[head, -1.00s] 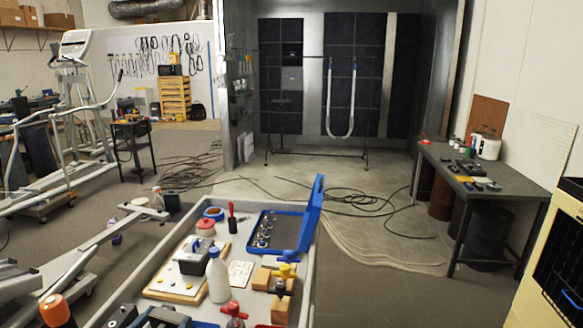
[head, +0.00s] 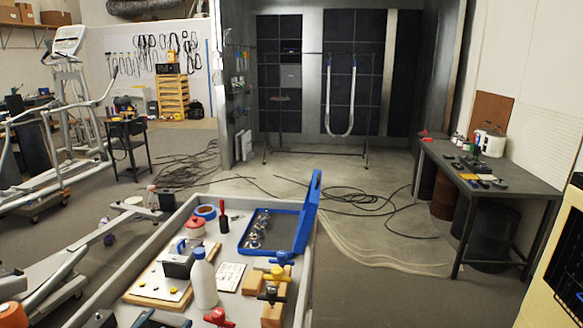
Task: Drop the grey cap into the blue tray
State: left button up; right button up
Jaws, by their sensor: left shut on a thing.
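The blue tray (head: 298,247) lies on the grey workbench in front of me, with its raised blue side at the right. Several shiny metal round pieces (head: 256,229) sit in it. My left gripper (head: 160,319) seems to be the dark shape at the bottom edge, mostly cut off. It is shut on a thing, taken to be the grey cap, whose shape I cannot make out. The gripper is nearer to me than the tray and to its left. My right gripper is not in view.
A white bottle (head: 204,284), a board with a dark block (head: 178,264), a red-lidded jar (head: 196,229) and a red-handled tool (head: 223,217) stand left of the tray. Valves on wooden blocks (head: 276,312) stand in front of it. A side table (head: 490,184) is at the right.

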pick_arm(q)
jog(key=shift+f, duration=0.15)
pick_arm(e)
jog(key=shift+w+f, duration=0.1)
pick_arm(q)
jog(key=o, duration=1.7)
jog(key=shift+r, duration=0.45)
notch_tip(320, 180, up, 3)
jog(key=s+d, duration=0.2)
jog(key=s, duration=0.2)
jog(key=s+d+b, duration=0.1)
jog(key=s+d, duration=0.1)
jog(key=s, duration=0.3)
jog(key=s+d+r, duration=0.1)
jog(key=s+d, duration=0.2)
jog(key=s, duration=0.2)
jog(key=shift+s+b, duration=0.25)
jog(key=shift+b, duration=0.05)
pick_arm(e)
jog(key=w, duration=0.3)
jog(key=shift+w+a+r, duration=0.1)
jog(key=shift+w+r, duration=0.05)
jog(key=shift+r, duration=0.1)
